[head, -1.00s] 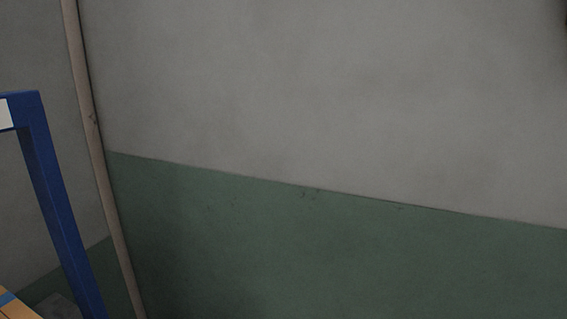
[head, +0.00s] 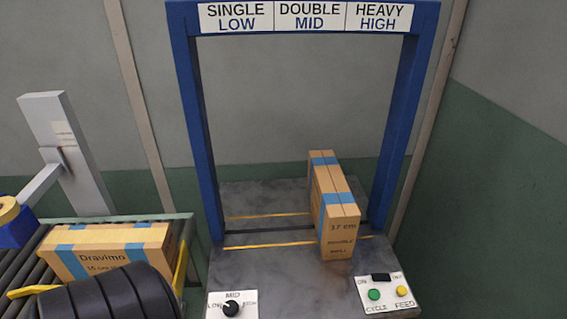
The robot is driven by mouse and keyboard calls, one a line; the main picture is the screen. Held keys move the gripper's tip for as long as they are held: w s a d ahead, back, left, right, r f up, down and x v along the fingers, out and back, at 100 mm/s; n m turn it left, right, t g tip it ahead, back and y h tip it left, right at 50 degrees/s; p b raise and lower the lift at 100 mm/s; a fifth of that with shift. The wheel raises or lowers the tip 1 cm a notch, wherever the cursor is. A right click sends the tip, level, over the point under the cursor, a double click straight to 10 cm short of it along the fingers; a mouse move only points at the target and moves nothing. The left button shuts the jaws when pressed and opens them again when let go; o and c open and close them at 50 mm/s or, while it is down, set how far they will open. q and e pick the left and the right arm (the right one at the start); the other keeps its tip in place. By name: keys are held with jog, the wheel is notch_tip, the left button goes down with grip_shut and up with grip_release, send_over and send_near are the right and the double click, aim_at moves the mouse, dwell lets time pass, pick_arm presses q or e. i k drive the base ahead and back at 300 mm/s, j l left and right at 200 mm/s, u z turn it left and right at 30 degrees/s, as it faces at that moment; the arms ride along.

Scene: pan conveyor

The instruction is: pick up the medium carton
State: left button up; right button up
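One brown carton with blue tape (head: 338,215), marked 17 cm and double wall, stands narrow and upright on the grey bed of the blue frame, right of centre. Another brown carton with blue tape (head: 85,247), marked Dravimo and apparently 15 cm, lies on the roller conveyor at the left; its lower front is partly hidden. The word medium is not readable on either.
A blue arch (head: 197,120) with SINGLE LOW, DOUBLE MID and HEAVY HIGH signs stands over the grey bed (head: 270,275). A knob panel (head: 247,296) and a button panel (head: 385,305) sit at its front. A dark ribbed shape (head: 110,297) stands before the conveyor (head: 10,270).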

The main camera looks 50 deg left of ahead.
aim_at(335, 214)
jog(key=u, duration=1.15)
jog(key=i+u, duration=0.2)
